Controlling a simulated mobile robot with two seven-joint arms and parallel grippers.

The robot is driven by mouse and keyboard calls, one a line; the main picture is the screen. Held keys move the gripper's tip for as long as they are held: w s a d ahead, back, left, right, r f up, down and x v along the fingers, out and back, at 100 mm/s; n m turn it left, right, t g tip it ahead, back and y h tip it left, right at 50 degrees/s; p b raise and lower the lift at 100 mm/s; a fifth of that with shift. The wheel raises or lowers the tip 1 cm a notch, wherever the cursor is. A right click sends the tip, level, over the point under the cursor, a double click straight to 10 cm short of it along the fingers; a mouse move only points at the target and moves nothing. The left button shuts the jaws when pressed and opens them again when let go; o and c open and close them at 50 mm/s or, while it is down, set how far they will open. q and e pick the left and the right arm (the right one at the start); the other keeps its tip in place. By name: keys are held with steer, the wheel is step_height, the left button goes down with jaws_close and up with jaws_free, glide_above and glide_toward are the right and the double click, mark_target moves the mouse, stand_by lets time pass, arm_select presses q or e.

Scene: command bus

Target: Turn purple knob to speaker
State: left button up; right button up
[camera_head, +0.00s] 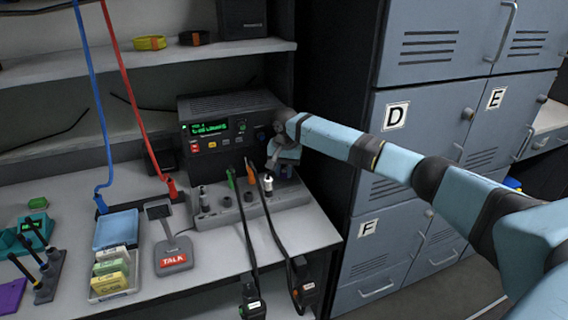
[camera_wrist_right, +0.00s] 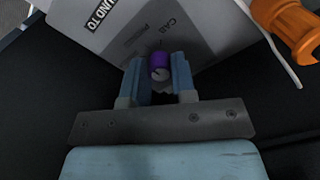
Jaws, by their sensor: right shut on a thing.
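The purple knob (camera_wrist_right: 160,68) sits between the fingertips of my right gripper (camera_wrist_right: 160,75) in the right wrist view, and the fingers are shut on it. A pale pointer line shows on its face. The grey panel (camera_wrist_right: 170,30) behind it carries printed words, of which "CAB" and "UND TO" can be read. In the head view my right gripper (camera_head: 283,150) is at the right side of the black radio unit (camera_head: 235,140), above the grey jack box (camera_head: 250,205). My left gripper is not in view.
An orange plug (camera_wrist_right: 290,25) is at the upper right of the wrist view. Grey lettered lockers (camera_head: 395,200) are to the right.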

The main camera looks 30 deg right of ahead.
steer(key=r+p, duration=0.1)
steer(key=p, duration=0.2)
steer(key=shift+s+n, duration=0.1)
steer(key=shift+n, duration=0.2)
steer(key=p, duration=0.3)
steer(key=shift+f+n, duration=0.1)
steer(key=shift+n, duration=0.3)
steer(key=shift+f+n+p, duration=0.15)
steer(key=shift+n+p, duration=0.25)
steer(key=shift+p, duration=0.75)
steer(key=shift+f+n+p, duration=0.1)
steer(key=shift+n+p, duration=0.7)
steer(key=shift+p, duration=0.2)
steer(key=shift+n+p, duration=0.35)
steer(key=shift+n, duration=0.05)
steer(key=n+p, duration=0.1)
steer(key=n, duration=0.1)
steer(key=shift+f+n+p, duration=0.1)
steer(key=shift+n+p, duration=0.2)
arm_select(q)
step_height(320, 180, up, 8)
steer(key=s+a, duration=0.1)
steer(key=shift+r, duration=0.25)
arm_select(e)
steer(key=shift+n, duration=0.6)
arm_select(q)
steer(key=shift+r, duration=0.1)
arm_select(e)
steer(key=shift+f, duration=0.1)
